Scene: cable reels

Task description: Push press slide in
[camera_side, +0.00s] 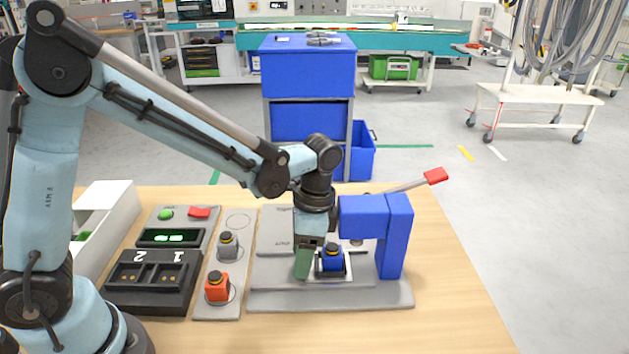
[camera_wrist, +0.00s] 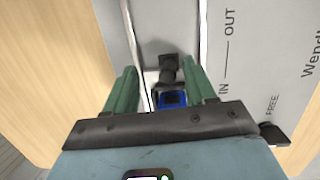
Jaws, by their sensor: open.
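The blue press (camera_side: 394,232) stands on a grey base plate (camera_side: 345,300), with its red-tipped lever (camera_side: 436,176) raised to the right. A blue block with a dark, yellow-marked top (camera_side: 332,259) sits on the slide area, just left of the press column. It also shows in the wrist view (camera_wrist: 172,99). My gripper (camera_side: 303,265) is low over the base plate, immediately left of the blue block. In the wrist view its green fingers (camera_wrist: 160,78) are apart, with the blue block and a dark post (camera_wrist: 169,64) seen between them. Contact cannot be told.
An orange block (camera_side: 217,289) and a grey block (camera_side: 228,247) stand on a circle-marked tray at left. A black two-slot fixture (camera_side: 150,279) and a button panel (camera_side: 170,237) lie beyond. Plate lettering reads IN and OUT (camera_wrist: 227,50). The table right of the press is clear.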

